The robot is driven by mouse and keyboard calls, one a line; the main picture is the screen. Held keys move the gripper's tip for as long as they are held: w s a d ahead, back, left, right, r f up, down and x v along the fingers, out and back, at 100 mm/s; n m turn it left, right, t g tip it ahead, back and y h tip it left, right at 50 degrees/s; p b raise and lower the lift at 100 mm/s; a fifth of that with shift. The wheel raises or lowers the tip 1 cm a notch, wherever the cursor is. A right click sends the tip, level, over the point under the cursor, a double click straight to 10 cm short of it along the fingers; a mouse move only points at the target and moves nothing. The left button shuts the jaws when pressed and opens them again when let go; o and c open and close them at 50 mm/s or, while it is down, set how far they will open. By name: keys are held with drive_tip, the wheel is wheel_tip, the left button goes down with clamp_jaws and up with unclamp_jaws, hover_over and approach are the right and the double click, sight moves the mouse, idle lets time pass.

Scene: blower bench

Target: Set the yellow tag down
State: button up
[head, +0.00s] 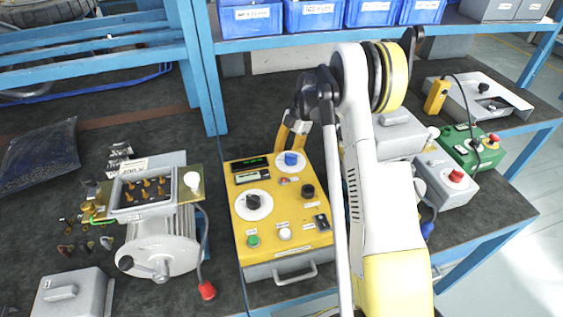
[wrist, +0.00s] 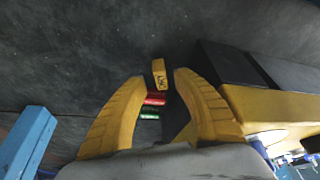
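The yellow tag (wrist: 159,74) shows in the wrist view, a small block with dark lettering on its yellow face and a black side. It sits between the tips of my gripper (wrist: 160,76), whose curved yellow fingers close in on it from both sides. In the head view my gripper (head: 290,133) is at the back edge of the yellow control panel (head: 298,258), left of my arm. I cannot make out the tag in the head view. The dark bench top (wrist: 90,45) lies beyond the tag in the wrist view; the gap between them is hard to judge.
A red item (wrist: 153,100) and a green item (wrist: 149,113) show between my fingers. The panel's yellow side (wrist: 275,108) is close on the right; a blue post (wrist: 27,140) is at left. Blue bins (head: 313,14) stand on the shelf. A motor (head: 160,245) is left.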

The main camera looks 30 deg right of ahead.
drive_tip(key=s+p+v, duration=0.1)
drive_tip(key=p+v, duration=0.1)
drive_tip(key=v, duration=0.6)
drive_tip(key=s+a+r+m+t+h, duration=0.2)
drive_tip(key=s+a+r+m, duration=0.3)
drive_tip(key=r, duration=0.3)
drive_tip(key=s+a+r+m+t+h, duration=0.1)
drive_tip(key=s+a+r+m, duration=0.4)
drive_tip(key=r, duration=0.4)
drive_tip(key=s+a+m+t, duration=0.2)
drive_tip(key=s+a+m, duration=0.2)
drive_tip(key=s, duration=0.4)
drive_tip(key=s+a+m+t+h, duration=0.1)
drive_tip(key=s+a+m+t, duration=0.2)
drive_tip(key=s+m, duration=0.3)
drive_tip(key=shift+s+a+h, duration=0.3)
drive_tip(key=shift+s+a, duration=0.25)
drive_tip(key=shift+s, duration=0.95)
